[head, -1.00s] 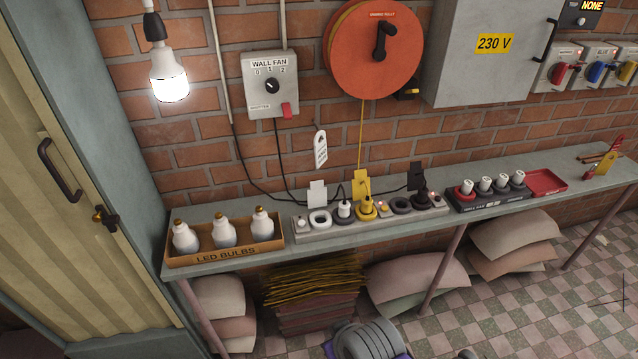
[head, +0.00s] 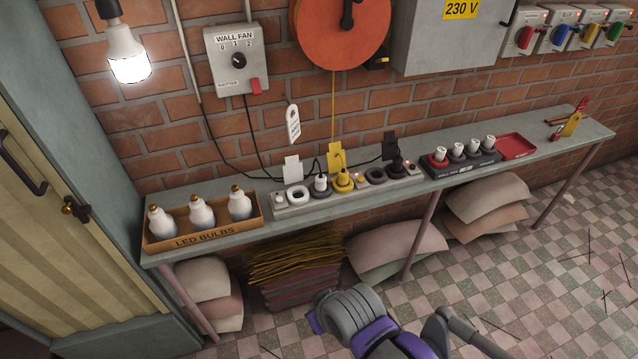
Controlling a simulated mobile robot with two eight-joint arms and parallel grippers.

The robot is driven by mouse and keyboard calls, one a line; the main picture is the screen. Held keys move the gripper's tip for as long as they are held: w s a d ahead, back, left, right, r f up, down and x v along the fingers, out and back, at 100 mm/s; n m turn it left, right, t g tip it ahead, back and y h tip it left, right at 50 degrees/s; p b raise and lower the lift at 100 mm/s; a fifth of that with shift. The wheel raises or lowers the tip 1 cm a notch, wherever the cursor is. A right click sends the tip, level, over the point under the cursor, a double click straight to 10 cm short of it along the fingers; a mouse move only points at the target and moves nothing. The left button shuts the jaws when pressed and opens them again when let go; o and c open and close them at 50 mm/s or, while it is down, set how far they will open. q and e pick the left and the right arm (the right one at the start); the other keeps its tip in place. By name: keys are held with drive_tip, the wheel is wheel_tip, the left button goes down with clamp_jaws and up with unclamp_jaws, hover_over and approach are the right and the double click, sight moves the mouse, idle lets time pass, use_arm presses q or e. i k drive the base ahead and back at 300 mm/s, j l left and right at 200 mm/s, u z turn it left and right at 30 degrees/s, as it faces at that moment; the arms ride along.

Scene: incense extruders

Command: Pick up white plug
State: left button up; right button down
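A grey power strip (head: 312,200) lies on the shelf against the brick wall. A plug with a white top (head: 320,183) stands upright in a dark ring on the strip. To its left are a white ring (head: 297,195) and a small whitish knob (head: 280,200). A yellow plug (head: 343,180) stands just right of the white-topped one, and a black plug (head: 396,167) is near the strip's right end. White, yellow and black tags stand behind the strip. I cannot tell which cable joins the white-topped plug. Neither gripper is in view; only grey and purple parts of mine show at the bottom.
A box of LED bulbs (head: 180,232) stands left on the shelf. A dark rack (head: 462,166) of white-topped pieces and a red tray (head: 516,147) stand right. Sacks (head: 400,245) lie below. The shelf's front strip is mostly clear.

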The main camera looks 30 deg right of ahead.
sight(320, 185)
drive_tip(key=i+l+z, duration=0.25)
drive_tip(key=i+l, duration=0.25)
drive_tip(key=i+l+z, duration=0.25)
drive_tip(key=i, duration=0.3)
drive_tip(key=l, duration=0.1)
